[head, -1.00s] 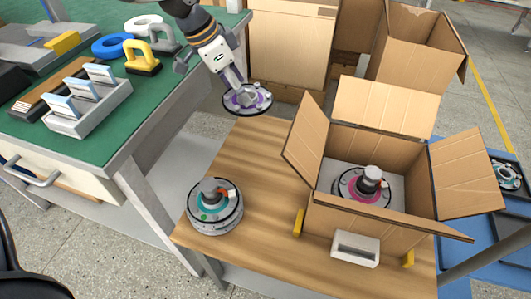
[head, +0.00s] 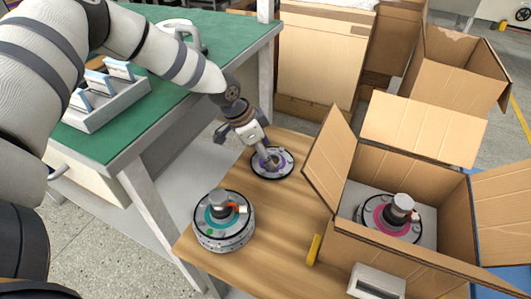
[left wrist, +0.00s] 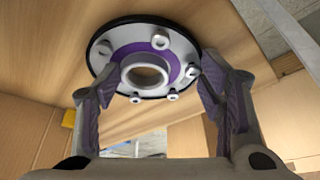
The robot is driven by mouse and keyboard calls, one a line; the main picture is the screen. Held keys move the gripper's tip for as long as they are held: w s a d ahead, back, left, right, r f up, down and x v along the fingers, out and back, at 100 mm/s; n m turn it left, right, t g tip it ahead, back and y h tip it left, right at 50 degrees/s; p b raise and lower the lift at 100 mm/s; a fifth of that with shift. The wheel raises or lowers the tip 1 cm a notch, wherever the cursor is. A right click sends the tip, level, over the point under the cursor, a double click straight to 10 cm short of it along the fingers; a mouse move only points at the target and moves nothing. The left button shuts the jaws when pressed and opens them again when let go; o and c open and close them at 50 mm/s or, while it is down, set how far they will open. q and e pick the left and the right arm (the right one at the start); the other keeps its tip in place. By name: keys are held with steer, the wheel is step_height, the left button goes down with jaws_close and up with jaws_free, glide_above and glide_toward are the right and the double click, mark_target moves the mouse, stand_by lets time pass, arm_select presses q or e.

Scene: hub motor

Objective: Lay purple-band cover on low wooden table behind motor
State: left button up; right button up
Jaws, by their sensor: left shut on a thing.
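The purple-band cover (head: 286,171), a round pale disc with a dark rim, is flat over the far end of the low wooden table (head: 285,205). My left gripper (head: 268,160) is above it and shut on it. In the left wrist view the cover (left wrist: 116,45) shows its purple ring, central hub and several bolts, with my fingers (left wrist: 150,95) on either side. I cannot tell whether it touches the table. The motor (head: 222,240), with a teal band on top, stands nearer on the table, in front and left of the cover. My right gripper is not in view.
An open cardboard box (head: 420,270) holding a pink-band unit (head: 375,222) stands right of the cover, its flap (head: 330,160) close by. A green-topped workbench (head: 185,105) is at left.

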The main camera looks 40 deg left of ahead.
arm_select(q)
steer(key=o, duration=1.2)
steer(key=shift+o, duration=0.2)
steer(key=p+v, duration=0.1)
steer(key=v, duration=0.2)
steer(key=p+v, duration=0.1)
steer(key=v, duration=0.3)
steer(key=shift+w+d, duration=0.1)
steer(key=shift+w, duration=0.15)
steer(key=shift+s+r+p, duration=0.25)
steer(key=shift+r+p, duration=0.1)
steer(key=shift+r, duration=0.05)
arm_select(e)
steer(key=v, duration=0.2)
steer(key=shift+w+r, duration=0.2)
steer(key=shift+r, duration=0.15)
arm_select(q)
steer(key=shift+f, duration=0.1)
